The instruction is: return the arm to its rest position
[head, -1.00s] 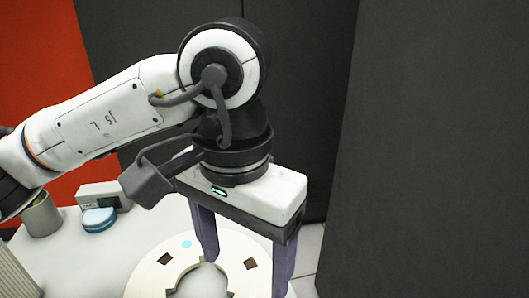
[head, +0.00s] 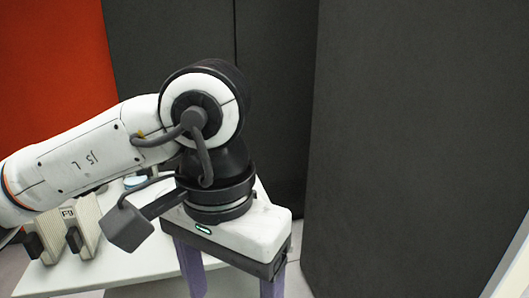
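My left arm comes in from the left. Its gripper (head: 232,284) points down, with two purple fingers set wide apart. The fingertips are cut off by the bottom edge of the head view. Nothing shows between the visible parts of the fingers. The gripper is over or just past the right side of the white table (head: 150,262); its exact height above it is hard to tell. My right gripper is not in view. No punch card can be made out.
Beige blocks with dark handles, one labelled (head: 68,213), stand on the table at the lower left. A blue-topped item (head: 135,181) is partly hidden behind my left arm. Dark panels (head: 410,140) fill the back and right, and a red panel (head: 50,70) stands at the far left.

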